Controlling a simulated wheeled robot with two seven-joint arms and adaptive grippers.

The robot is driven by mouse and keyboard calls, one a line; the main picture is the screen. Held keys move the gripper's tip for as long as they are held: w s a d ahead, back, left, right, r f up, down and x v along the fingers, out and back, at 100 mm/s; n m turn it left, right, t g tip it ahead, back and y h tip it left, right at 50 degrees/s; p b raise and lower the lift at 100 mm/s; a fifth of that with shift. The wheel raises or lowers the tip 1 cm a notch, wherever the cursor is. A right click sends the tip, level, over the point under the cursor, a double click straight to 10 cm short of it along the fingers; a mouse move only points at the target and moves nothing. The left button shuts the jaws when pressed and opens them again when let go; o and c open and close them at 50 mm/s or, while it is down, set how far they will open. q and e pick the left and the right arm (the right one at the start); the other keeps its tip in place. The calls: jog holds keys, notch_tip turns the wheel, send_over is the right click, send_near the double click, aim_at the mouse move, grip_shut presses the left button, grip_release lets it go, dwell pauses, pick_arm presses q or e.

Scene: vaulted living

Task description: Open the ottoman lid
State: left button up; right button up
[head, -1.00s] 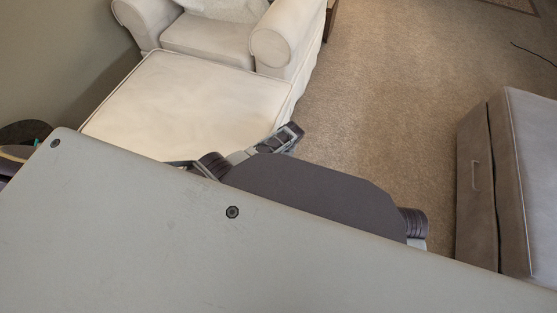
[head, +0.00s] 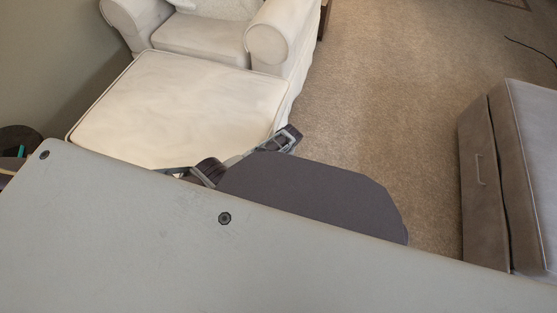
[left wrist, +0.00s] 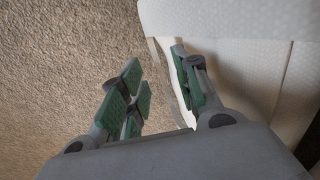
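A cream, cushion-topped ottoman (head: 180,105) stands in front of an armchair in the head view. Its top looks flat and closed. My left gripper (head: 289,137) shows partly at its near right corner, with the rest behind my own grey body. In the left wrist view my left gripper (left wrist: 158,82) is open and empty. One finger lies against or very near the cream fabric (left wrist: 245,75), just below an edge in it; I cannot tell whether it touches. The other finger is over carpet. My right gripper is out of view.
The cream armchair (head: 205,38) stands directly behind the ottoman. A grey upholstered piece with a handle (head: 505,180) stands at the right. Open carpet (head: 390,90) lies between them. A wall is at the left. My body hides the near floor.

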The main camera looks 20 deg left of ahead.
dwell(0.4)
pick_arm(q)
grip_shut()
